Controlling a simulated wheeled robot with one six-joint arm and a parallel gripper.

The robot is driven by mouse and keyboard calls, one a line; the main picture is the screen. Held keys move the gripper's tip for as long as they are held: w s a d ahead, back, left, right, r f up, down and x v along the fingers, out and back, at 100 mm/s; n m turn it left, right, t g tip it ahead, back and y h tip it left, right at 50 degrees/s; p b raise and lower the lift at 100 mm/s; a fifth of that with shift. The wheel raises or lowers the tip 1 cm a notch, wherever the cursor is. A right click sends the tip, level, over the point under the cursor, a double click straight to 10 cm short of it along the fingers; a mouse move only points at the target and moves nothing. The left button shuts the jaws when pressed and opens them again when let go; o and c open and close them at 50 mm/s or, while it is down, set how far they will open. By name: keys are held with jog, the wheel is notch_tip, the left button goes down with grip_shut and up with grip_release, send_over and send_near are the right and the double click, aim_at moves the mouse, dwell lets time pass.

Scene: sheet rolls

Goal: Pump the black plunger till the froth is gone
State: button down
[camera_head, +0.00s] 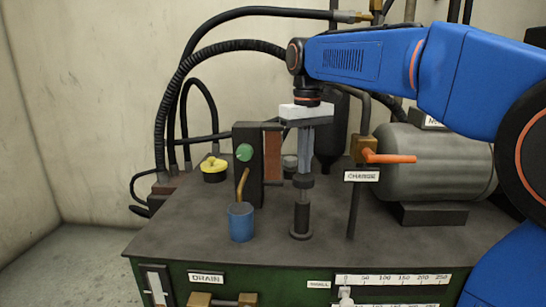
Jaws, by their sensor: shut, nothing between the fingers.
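The black plunger (303,181) stands upright on the dark bench top, its round knob above a black cylinder (301,215) with a wider foot. My gripper (304,170) points straight down directly over the knob. Its fingers are shut with nothing between them, and the tips look to be at or just above the knob; I cannot tell if they touch. Left of it stands a dark block with a green round button (244,153) and a reddish-brown panel (272,154). A brass spout (241,184) leads down to a blue cup (240,222). I see no froth; the cup's inside is unclear.
A lever with an orange handle (389,158) and a CHARGE label (361,176) stands close right of the plunger. Behind it is a grey tank (432,165). A yellow-topped knob (214,168) sits at left. Black hoses (163,115) arch behind. The bench's front left is clear.

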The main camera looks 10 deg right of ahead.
jog(key=shift+r, duration=0.1)
notch_tip(320, 180, up, 6)
jog(key=shift+f, duration=0.1)
dwell(0.7)
